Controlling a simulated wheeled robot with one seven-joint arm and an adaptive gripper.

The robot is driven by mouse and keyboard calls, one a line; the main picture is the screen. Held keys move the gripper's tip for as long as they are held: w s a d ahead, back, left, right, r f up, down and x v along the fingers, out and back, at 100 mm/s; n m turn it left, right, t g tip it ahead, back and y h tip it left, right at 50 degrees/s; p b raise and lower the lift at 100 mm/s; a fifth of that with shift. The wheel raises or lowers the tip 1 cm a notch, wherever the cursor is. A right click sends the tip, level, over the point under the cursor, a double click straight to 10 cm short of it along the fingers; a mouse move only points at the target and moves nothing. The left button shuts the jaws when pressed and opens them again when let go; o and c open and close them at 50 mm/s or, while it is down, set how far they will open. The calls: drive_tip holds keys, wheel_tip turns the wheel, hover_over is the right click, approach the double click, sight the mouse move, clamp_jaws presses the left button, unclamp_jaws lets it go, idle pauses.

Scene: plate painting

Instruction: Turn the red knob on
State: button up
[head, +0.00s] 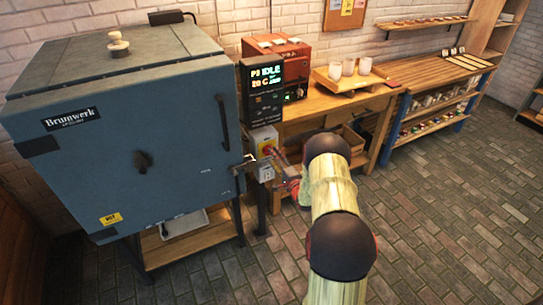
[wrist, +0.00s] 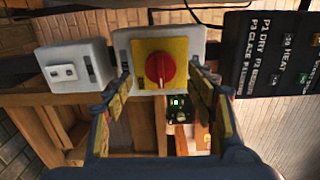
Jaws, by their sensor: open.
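The red knob (wrist: 167,71) sits on a square yellow plate (wrist: 141,52) on a white box (wrist: 122,44), in the upper middle of the wrist view. I cannot tell how near the fingertips are to the knob.
The blue kiln (head: 120,165) stands left of the box. A dark control panel (head: 263,88) is above it. A white socket box (wrist: 76,68) is beside the knob box in the wrist view. A wooden table (head: 310,103) stands behind; open floor (head: 450,210) lies right.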

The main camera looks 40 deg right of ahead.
drive_tip(key=v, duration=0.8)
drive_tip(key=shift+s, duration=0.15)
